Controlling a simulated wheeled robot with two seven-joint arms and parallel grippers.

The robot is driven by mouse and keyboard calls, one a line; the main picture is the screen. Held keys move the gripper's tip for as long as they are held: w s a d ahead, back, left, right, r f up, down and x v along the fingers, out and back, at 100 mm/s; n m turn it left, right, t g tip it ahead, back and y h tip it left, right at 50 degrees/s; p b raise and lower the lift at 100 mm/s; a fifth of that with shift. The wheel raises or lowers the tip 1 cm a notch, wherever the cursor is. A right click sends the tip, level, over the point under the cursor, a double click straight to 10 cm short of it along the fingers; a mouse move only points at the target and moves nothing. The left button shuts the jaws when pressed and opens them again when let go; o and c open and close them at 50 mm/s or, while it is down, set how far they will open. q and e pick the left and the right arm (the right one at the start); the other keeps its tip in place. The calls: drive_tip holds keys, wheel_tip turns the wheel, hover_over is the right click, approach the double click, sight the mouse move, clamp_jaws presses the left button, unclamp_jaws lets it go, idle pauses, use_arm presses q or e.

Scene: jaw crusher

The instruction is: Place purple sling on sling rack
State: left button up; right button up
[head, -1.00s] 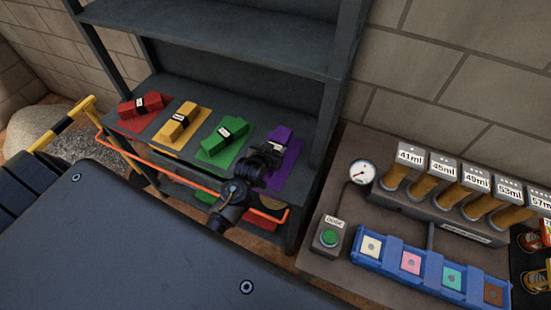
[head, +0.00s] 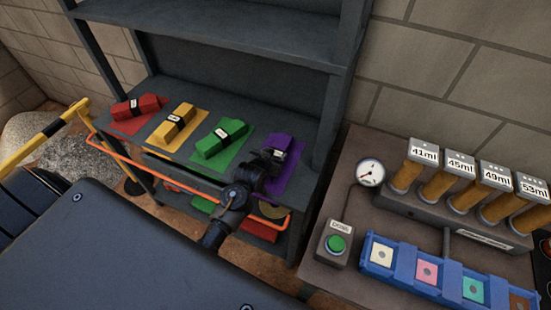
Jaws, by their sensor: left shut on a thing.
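The purple sling (head: 283,140) is a folded bundle over the purple mat (head: 292,172) at the right end of the sling rack (head: 239,115), a dark grey shelf unit. My left gripper (head: 275,156) is shut on the purple sling at its near side and hides part of it. I cannot tell whether the sling rests fully on the mat. Red (head: 140,107), yellow (head: 175,122) and green (head: 221,138) slings lie on mats of their own colours to the left. My right gripper is out of view.
An orange rail (head: 165,182) runs along the rack's front. To the right, a bench holds a gauge (head: 370,173), a green button box (head: 336,244), several labelled cylinders (head: 407,177) and a blue tray (head: 398,273). A yellow and black barrier (head: 45,135) stands at left.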

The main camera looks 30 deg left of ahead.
use_arm(q)
drive_tip(key=o, duration=1.3)
drive_tip(key=shift+s+r, duration=0.15)
drive_tip(key=b+v, duration=0.1)
drive_tip(key=v, duration=1)
drive_tip(key=shift+s+d+r, duration=0.1)
drive_tip(key=shift+s+r, duration=0.15)
drive_tip(key=shift+s, duration=0.05)
drive_tip(key=shift+s+f, duration=0.1)
